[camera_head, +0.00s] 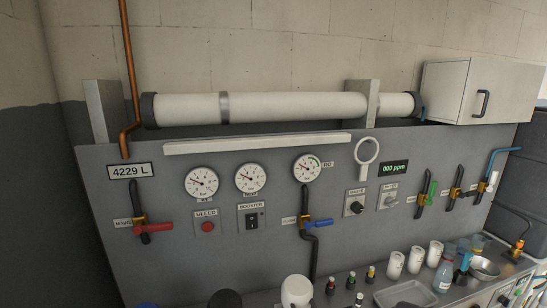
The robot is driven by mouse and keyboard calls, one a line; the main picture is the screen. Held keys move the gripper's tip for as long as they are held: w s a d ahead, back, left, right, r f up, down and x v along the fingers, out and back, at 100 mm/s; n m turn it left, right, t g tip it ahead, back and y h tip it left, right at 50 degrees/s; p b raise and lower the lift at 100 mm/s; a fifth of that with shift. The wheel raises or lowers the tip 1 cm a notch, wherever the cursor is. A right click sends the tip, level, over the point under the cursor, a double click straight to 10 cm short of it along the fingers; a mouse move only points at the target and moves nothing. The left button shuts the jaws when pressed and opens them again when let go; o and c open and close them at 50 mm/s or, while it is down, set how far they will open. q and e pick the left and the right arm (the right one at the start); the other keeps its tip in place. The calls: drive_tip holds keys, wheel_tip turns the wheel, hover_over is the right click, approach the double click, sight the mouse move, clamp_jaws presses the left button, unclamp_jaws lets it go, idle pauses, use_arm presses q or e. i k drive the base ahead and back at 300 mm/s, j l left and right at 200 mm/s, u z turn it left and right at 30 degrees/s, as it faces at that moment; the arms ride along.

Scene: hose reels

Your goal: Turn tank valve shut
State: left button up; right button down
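Several lever valves are mounted on the grey panel (185,262). I cannot tell which one is the tank valve. A red-handled valve (155,227) sits at the left, below the 4229 L display (129,171), with its lever pointing right. A blue-handled valve (318,223) sits on a black pipe in the middle, its lever also pointing right. A green-handled valve (431,190) is at the right, its lever roughly upright. The small valve labels are too blurred to read fully. Neither of my grippers is in view.
Three gauges (250,178), a red button (208,227) and a black switch (252,220) are between the left valves. White cups (415,260), a bottle (443,275), a tray (403,294) and small vials (351,281) crowd the counter below. A white cylinder (290,106) runs above.

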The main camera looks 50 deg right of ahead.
sight(493, 177)
drive_tip(key=l+z, duration=0.15)
drive_tip(key=z, duration=0.3)
drive_tip(key=l+z, duration=0.2)
drive_tip(key=z, duration=0.25)
drive_tip(key=l+z, duration=0.15)
drive_tip(key=z, duration=0.25)
drive_tip(key=l+z, duration=0.15)
drive_tip(key=z, duration=0.3)
drive_tip(key=i+l+z, duration=0.1)
drive_tip(key=z, duration=0.35)
drive_tip(key=i+l+z, duration=0.1)
drive_tip(key=z, duration=0.35)
drive_tip(key=i+z, duration=0.1)
drive_tip(key=z, duration=0.35)
drive_tip(key=i+l+z, duration=0.2)
drive_tip(key=i+l, duration=0.15)
drive_tip(key=i+l+z, duration=0.2)
drive_tip(key=i, duration=0.25)
drive_tip(key=i+l+z, duration=0.15)
drive_tip(key=i+l, duration=0.15)
drive_tip(key=i+l+z, duration=0.2)
drive_tip(key=i, duration=0.3)
